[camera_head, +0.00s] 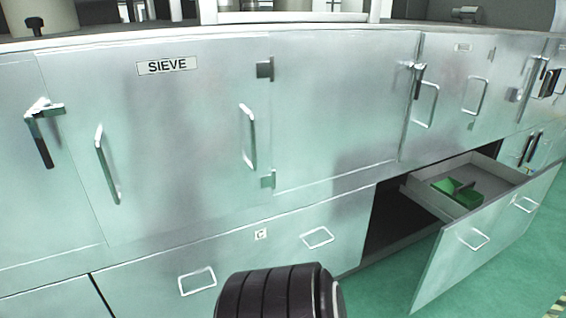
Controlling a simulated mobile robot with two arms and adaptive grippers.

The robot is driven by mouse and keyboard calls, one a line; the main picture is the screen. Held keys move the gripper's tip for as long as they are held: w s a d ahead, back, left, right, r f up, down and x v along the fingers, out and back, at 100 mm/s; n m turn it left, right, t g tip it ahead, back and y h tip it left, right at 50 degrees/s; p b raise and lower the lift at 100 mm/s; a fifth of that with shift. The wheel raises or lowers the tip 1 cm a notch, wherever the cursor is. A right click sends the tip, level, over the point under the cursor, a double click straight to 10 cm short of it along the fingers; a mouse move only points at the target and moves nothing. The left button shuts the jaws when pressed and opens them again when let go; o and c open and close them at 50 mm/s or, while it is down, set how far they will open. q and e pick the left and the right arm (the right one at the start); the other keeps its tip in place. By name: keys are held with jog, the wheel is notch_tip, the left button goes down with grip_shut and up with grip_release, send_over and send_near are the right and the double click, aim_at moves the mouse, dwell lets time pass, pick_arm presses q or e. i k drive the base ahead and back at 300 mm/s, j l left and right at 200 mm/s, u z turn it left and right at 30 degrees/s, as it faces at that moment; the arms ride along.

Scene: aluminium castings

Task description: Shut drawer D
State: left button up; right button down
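An open drawer (490,228) stands pulled out of the lower cabinet row at the right. Its tall metal front carries two loop handles (474,240), and a dark gap shows between the front and the cabinet. No letter is readable on this front, so I cannot confirm that it is D. A green object (457,192) lies inside the drawer. To its left is a shut drawer marked C (260,260), with two loop handles. Neither of my grippers is in view.
Shut upper cabinet doors, one labelled SIEVE (167,66), carry protruding handles and latches. A worktop (300,25) with equipment runs above. Clear green floor (385,290) lies below and in front of the open drawer. A yellow-black striped edge shows at the far lower right.

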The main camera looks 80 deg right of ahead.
aim_at(469, 239)
jog(key=z, duration=4.3)
jog(key=i, duration=0.05)
